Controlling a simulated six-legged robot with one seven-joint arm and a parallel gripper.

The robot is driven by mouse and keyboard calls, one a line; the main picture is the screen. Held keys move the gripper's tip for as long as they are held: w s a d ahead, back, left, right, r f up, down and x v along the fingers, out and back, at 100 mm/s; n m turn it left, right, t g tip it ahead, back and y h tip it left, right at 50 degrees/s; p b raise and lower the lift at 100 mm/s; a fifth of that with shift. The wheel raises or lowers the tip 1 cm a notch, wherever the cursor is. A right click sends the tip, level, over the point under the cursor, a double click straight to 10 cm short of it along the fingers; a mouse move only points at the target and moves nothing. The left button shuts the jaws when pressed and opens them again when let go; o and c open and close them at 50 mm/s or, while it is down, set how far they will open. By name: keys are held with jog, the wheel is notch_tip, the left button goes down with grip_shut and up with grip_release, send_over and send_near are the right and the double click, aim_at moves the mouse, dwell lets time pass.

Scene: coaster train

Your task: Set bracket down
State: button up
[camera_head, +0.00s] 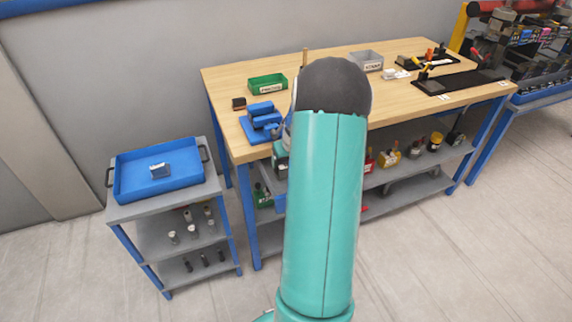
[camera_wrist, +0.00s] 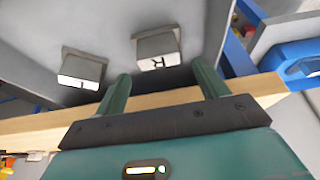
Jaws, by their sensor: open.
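A small grey metallic piece (camera_head: 160,170), which looks like the bracket, sits in the blue tray (camera_head: 133,191) on top of the cart at left in the head view. Its exact shape is too small to tell. In the wrist view my gripper (camera_wrist: 163,82) is open, its two green fingers apart with nothing held between them. Two grey blocks, one marked R (camera_wrist: 158,47) and one with a partly readable mark (camera_wrist: 82,68), show beyond the fingertips. In the head view my teal arm hides my gripper.
The wooden workbench (camera_head: 390,95) carries a blue fixture (camera_head: 263,118) at its left end, a green bin (camera_head: 267,86) and a grey bin (camera_head: 366,61). The grey cart (camera_head: 205,190) stands left of the bench. Open floor lies in front.

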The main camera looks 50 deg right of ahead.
jog(key=v, duration=0.8)
jog(key=w+a+r+n, duration=0.2)
jog(key=a+r, duration=0.4)
jog(key=a, duration=0.6)
jog(key=w+a+r+n, duration=0.1)
jog(key=w+a+r, duration=0.1)
jog(key=a+r, duration=0.65)
jog(key=s+a+r+n+t+y, duration=0.1)
jog(key=s+a, duration=0.6)
jog(key=a, duration=0.5)
jog(key=s+a+r+n+y, duration=0.1)
jog(key=s+a, duration=0.5)
jog(key=a, duration=0.6)
jog(key=shift+s+a+r+n+t, duration=0.3)
jog(key=shift+s+a+n+t, duration=0.1)
jog(key=shift+n, duration=0.2)
jog(key=shift+d, duration=0.15)
